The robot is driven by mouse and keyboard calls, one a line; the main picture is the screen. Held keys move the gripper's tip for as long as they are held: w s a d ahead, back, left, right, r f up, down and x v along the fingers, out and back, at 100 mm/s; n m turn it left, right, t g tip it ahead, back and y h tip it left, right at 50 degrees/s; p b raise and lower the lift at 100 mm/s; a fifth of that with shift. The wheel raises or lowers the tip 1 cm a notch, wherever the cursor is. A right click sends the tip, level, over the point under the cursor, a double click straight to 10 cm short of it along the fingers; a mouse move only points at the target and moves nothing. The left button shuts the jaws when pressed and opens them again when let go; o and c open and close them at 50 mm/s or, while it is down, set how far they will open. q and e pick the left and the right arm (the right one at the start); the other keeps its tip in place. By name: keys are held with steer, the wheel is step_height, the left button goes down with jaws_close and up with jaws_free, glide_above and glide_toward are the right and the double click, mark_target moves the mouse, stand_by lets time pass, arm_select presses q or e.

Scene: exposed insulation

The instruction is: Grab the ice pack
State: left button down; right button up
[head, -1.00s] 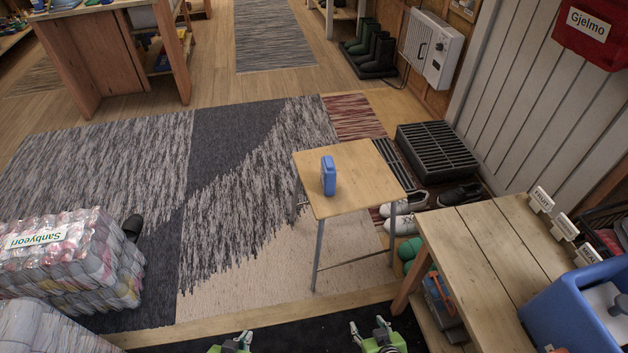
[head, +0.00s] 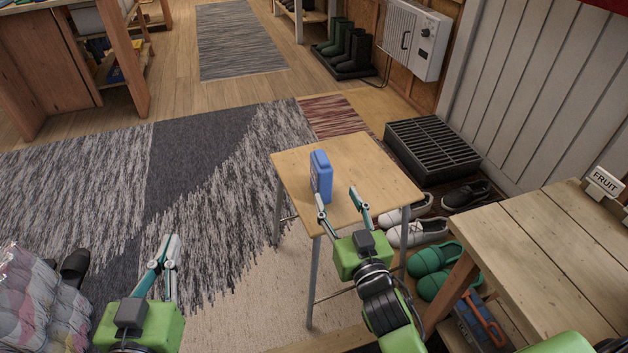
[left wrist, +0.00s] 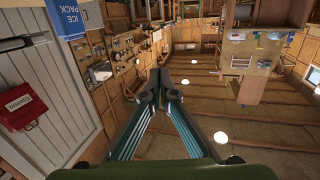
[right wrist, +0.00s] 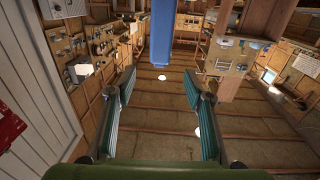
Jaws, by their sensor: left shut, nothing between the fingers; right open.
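The blue ice pack (head: 321,175) stands upright on the small wooden table (head: 380,170). In the left wrist view it shows at the top left (left wrist: 74,16) with the words ICE PACK. In the right wrist view its blue side (right wrist: 162,35) is at the top centre, beyond the fingers. My right gripper (head: 337,194) is open and empty at the table's front edge, just short of the ice pack and slightly right of it; its fingers also show in the right wrist view (right wrist: 160,90). My left gripper (head: 173,243) is shut and empty, left of the table, over the rug.
A wooden bench (head: 530,255) stands at the right, with green clogs (head: 435,265) and a toolbox (head: 485,325) beside and under it. Wrapped bottles (head: 35,305) are at the lower left. A black slatted box (head: 432,150) is behind the table. The rug is mostly clear.

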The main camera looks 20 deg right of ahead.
mark_target(327, 176)
steer(key=w+b, duration=0.1)
steer(key=w, duration=0.6)
steer(key=shift+w, duration=0.6)
steer(key=w, duration=0.1)
steer(key=w+b, duration=0.1)
steer(key=w, duration=0.1)
steer(key=w+b, duration=0.1)
steer(key=shift+w+f, duration=0.3)
steer(key=shift+w, duration=0.05)
arm_select(q)
steer(key=s+r+t+h, duration=0.1)
steer(key=s+r+t, duration=0.2)
steer(key=r, duration=0.5)
steer(key=s+r+t+h, duration=0.2)
steer(key=s+r+t, duration=0.1)
steer(key=r+t, duration=0.3)
step_height(327, 176, up, 3)
steer(key=shift+d+f+h, duration=0.2)
steer(key=shift+d+h, duration=0.1)
arm_select(e)
steer(key=shift+w, duration=0.15)
steer(key=shift+r, duration=0.15)
jaws_close()
